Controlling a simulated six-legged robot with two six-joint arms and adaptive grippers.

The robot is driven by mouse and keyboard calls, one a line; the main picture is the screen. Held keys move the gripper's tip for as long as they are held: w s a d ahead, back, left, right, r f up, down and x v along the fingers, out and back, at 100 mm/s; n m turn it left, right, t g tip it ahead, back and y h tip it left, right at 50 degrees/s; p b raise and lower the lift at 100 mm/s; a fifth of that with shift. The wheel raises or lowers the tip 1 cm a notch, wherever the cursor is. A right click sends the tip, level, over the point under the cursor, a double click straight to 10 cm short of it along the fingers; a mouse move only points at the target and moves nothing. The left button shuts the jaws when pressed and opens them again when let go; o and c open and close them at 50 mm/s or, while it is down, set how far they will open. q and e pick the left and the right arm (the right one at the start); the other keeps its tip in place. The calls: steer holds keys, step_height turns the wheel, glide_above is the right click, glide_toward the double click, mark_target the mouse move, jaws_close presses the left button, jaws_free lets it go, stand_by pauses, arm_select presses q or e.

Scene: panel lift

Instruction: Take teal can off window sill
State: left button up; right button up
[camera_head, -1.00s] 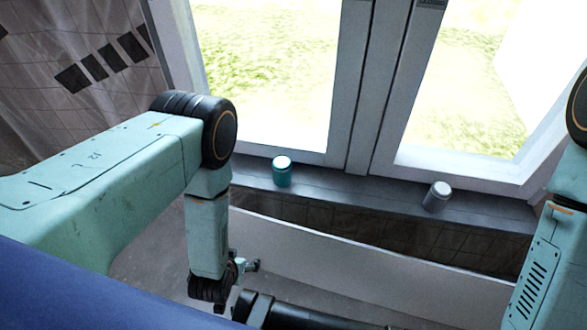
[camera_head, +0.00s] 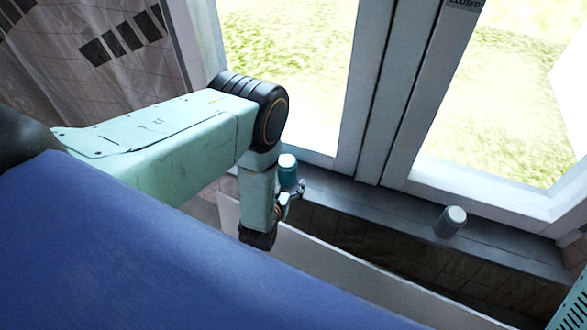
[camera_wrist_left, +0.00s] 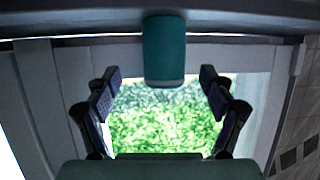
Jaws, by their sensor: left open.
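The teal can (camera_head: 288,175), with a white lid, stands upright on the grey window sill (camera_head: 360,200). Its lower part is partly hidden by my left arm and gripper in the head view. My left gripper (camera_head: 295,192) is right beside the can on the near side. In the left wrist view, which is upside down, the can (camera_wrist_left: 164,52) hangs from the sill (camera_wrist_left: 235,22) at the top. The open left gripper (camera_wrist_left: 162,85) has one finger on each side of it, with gaps to both. My right gripper is not in view.
A grey can (camera_head: 450,222) stands further right on the sill. White window frames (camera_head: 385,110) rise behind the sill. A long white panel (camera_head: 330,262) lies below and in front of it. The sill between the two cans is clear.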

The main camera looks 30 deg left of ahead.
mark_target(284, 176)
arm_select(q)
steer(key=shift+w+a+f+b, duration=0.4)
steer(key=shift+w+b, duration=0.05)
steer(key=shift+w, duration=0.2)
steer(key=b+x, duration=0.2)
steer(key=x, duration=0.2)
steer(key=shift+a, duration=0.1)
steer(key=shift+w+a+f+b, duration=0.1)
steer(key=shift+w+f+b, duration=0.05)
steer(key=shift+w+b, duration=0.45)
steer(key=shift+w, duration=0.1)
steer(key=shift+c, duration=0.6)
steer(key=c, duration=1.3)
